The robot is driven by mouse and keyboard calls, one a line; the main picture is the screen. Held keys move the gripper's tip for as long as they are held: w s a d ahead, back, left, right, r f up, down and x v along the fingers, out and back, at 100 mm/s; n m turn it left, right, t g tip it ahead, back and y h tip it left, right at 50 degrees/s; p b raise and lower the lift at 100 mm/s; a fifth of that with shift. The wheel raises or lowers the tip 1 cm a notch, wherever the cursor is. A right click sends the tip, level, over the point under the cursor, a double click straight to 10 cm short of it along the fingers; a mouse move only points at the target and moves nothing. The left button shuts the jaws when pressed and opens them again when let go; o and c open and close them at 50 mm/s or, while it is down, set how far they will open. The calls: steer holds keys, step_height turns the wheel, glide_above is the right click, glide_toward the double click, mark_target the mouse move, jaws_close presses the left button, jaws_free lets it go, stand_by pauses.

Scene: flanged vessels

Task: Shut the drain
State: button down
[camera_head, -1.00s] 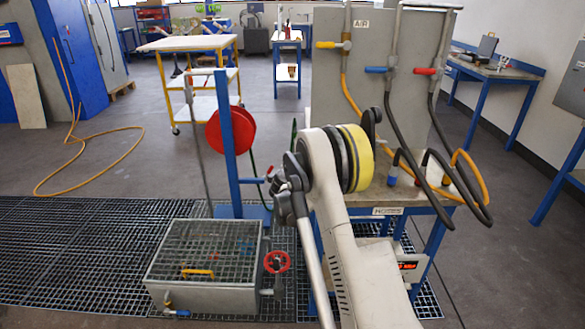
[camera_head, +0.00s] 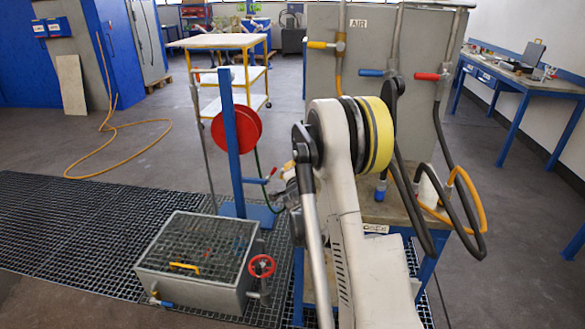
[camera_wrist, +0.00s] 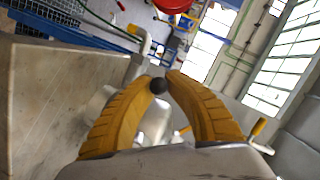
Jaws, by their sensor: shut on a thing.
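A grey box with a grating on top (camera_head: 200,262) stands on the floor grating at lower left. It has a small valve with a blue handle (camera_head: 163,302) at its front left corner and a red handwheel (camera_head: 262,266) on its right side. I cannot tell which of them is the drain. In the wrist view the yellow fingers of my gripper (camera_wrist: 160,80) are closed around a small dark round-ended thing (camera_wrist: 158,86). What it belongs to is hidden. In the head view my arm mostly covers the gripper, near the bench's left edge.
A blue post with a red reel (camera_head: 236,128) stands behind the box, left of my arm. A bench with a grey panel (camera_head: 420,75), coloured valve handles and hanging hoses stands at right. A yellow trolley (camera_head: 218,42) is farther back. Floor at left holds an orange hose (camera_head: 105,155).

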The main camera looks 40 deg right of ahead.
stand_by(0.3)
steer(key=c, duration=1.3)
jaws_free()
steer(key=shift+d+f, duration=0.1)
steer(key=shift+c, duration=0.2)
steer(key=v, duration=1.2)
